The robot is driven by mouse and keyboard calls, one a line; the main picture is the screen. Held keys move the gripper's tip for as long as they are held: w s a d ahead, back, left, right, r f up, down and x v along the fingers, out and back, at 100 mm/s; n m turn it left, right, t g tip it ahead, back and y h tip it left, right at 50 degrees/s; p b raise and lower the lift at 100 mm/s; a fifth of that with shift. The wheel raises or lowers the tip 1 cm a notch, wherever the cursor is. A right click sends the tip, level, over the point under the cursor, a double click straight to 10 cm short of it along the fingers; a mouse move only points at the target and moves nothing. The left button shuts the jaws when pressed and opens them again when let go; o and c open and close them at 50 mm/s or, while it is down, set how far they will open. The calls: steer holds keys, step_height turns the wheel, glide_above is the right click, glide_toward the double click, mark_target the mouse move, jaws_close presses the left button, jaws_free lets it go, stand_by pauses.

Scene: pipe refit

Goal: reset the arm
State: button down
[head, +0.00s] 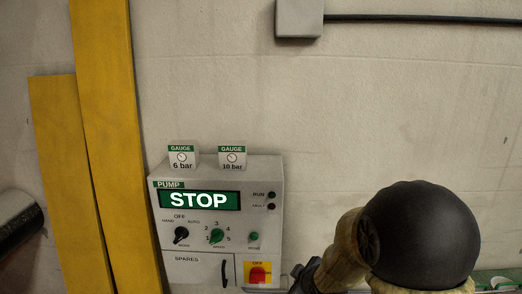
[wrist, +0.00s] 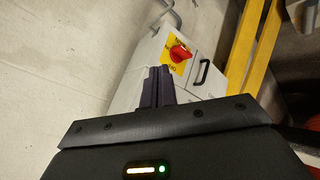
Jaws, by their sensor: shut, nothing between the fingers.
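My gripper (wrist: 157,84) shows in the wrist view with its two dark fingers together and nothing between them. The fingers point toward the pump cabinet (wrist: 207,45) and overlap part of its face in the picture. The gap between fingertips and cabinet cannot be judged. In the head view my arm, with a large black rounded joint, fills the lower right beside the cabinet (head: 273,190). My fingers cannot be made out there.
The cabinet carries a STOP display (head: 198,200), knobs, a spares drawer (head: 190,268) and a red rotary switch (head: 258,274). Two gauge boxes (head: 182,157) (head: 232,158) stand on top. Yellow posts (head: 105,130) rise at left. A grey wall box (head: 299,17) hangs above.

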steer(key=s+d+m+g, duration=0.2)
steer(key=s+m, duration=0.3)
steer(key=s, duration=0.3)
steer(key=s+d+f+m+g+h+b, duration=0.1)
steer(key=s+d+m+g, duration=0.1)
steer(key=s+m, duration=0.3)
steer(key=s+g, duration=0.1)
steer(key=s, duration=0.3)
steer(key=shift+s+d+f+m+g+h, duration=0.3)
steer(key=shift+d+m+g, duration=0.1)
stand_by(0.6)
